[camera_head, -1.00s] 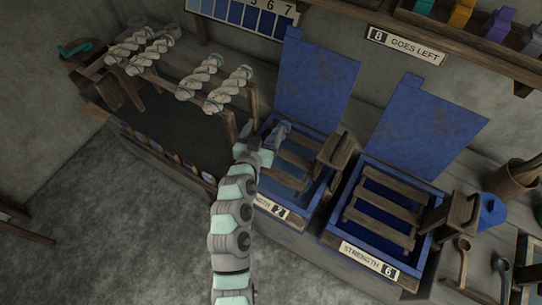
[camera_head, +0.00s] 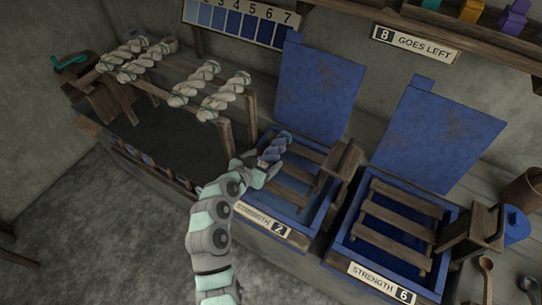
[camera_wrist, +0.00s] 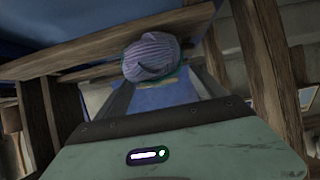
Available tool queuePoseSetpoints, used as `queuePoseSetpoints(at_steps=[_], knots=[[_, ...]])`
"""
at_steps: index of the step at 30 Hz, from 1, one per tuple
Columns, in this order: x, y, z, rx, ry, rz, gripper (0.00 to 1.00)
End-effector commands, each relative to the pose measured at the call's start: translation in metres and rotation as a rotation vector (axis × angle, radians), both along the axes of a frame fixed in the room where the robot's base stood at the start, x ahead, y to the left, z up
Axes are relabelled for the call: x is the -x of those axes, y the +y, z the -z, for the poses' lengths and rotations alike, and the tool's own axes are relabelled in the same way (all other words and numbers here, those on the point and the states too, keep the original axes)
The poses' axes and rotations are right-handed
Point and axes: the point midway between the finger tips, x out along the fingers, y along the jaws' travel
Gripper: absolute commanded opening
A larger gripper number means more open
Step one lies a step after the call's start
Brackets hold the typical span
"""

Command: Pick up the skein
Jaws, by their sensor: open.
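A small twisted blue skein (camera_head: 276,146) lies at the far left part of the vat marked strength 2 (camera_head: 262,222), by its wooden slats. In the wrist view the skein (camera_wrist: 152,58) is striped blue-violet and sits ahead, around the far ends of the fingers, below a wooden bar. My gripper (camera_head: 263,167) is at the near side of the skein, over the vat. In the wrist view its two fingers (camera_wrist: 158,88) are spread apart, with blue showing between them. Whether they touch the skein is unclear.
Several white skeins (camera_head: 222,97) hang on a wooden rack at the left. A second blue vat (camera_head: 340,250), marked strength 6, stands at the right with its lid up. Wooden posts (camera_wrist: 262,75) and bars stand close around my gripper. A wooden press block (camera_head: 338,160) stands at the vat's right.

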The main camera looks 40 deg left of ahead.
Motion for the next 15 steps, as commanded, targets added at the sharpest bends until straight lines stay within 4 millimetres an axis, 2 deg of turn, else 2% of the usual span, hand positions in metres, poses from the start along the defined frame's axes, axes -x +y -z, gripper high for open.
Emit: queuePoseSetpoints(at_steps=[9,15], knots=[[-0.039,0.006,0.017,0.003,0.002,0.0,0.8],[-0.043,0.006,0.019,0.001,0.002,0.0,0.8]])
